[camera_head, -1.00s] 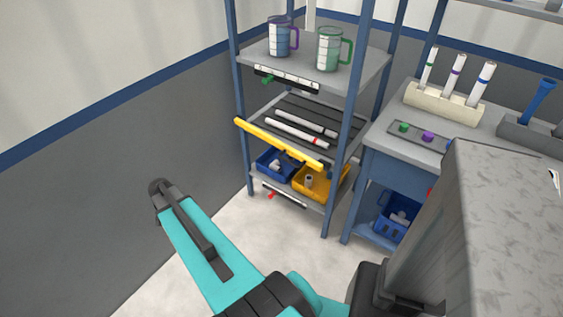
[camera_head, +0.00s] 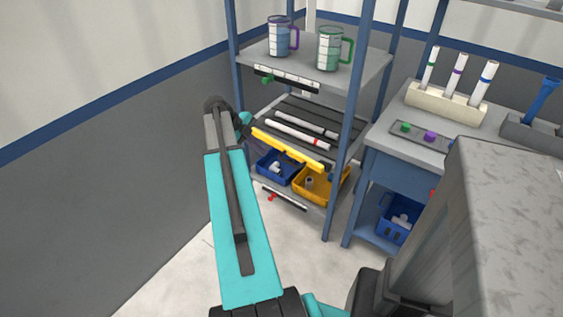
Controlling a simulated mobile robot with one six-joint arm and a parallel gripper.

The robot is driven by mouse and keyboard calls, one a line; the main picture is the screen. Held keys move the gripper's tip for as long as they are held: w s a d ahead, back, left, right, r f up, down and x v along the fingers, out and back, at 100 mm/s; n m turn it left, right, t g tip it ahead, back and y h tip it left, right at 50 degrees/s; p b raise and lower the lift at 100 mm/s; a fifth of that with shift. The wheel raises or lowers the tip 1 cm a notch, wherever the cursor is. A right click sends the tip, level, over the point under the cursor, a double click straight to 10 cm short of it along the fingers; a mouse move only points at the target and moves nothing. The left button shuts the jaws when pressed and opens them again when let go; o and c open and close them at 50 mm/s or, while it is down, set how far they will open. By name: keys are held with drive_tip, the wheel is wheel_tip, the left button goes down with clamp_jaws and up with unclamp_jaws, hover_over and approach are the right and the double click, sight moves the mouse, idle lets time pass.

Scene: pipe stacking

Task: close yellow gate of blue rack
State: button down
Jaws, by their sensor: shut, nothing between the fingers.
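The blue rack (camera_head: 348,120) stands at the back, with blue posts and grey shelves. Its yellow gate (camera_head: 290,150) slants across the front at middle-shelf height, its right end by the front right post. The gate's left end shows close beside my teal and grey arm, which rises up the picture left of the rack. A small teal and dark part of my arm lies just above and left of that end; I cannot tell whether it touches. My gripper itself is hidden behind the arm.
Two mugs stand on the rack's top shelf, white tubes (camera_head: 296,133) lie on the middle one, and a blue bin (camera_head: 275,172) and a yellow bin (camera_head: 309,197) sit below. A workbench (camera_head: 395,165) stands at right. A grey wall is at left.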

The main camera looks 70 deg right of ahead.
drive_tip(key=shift+f, duration=0.1)
idle(0.3)
drive_tip(key=p, duration=0.1)
approach(282, 159)
drive_tip(key=s+a+f, duration=0.4)
drive_tip(key=s+f, duration=0.1)
drive_tip(key=shift+s+d+f+p, duration=0.1)
drive_tip(key=shift+s+d+p, duration=0.1)
drive_tip(key=shift+d, duration=0.45)
drive_tip(key=shift+s+d+f+p, duration=0.1)
drive_tip(key=shift+d+p, duration=0.1)
drive_tip(key=shift+d, duration=0.4)
drive_tip(key=shift+s+d+p, duration=0.15)
drive_tip(key=shift+d+p, duration=0.05)
drive_tip(key=shift+d, duration=0.45)
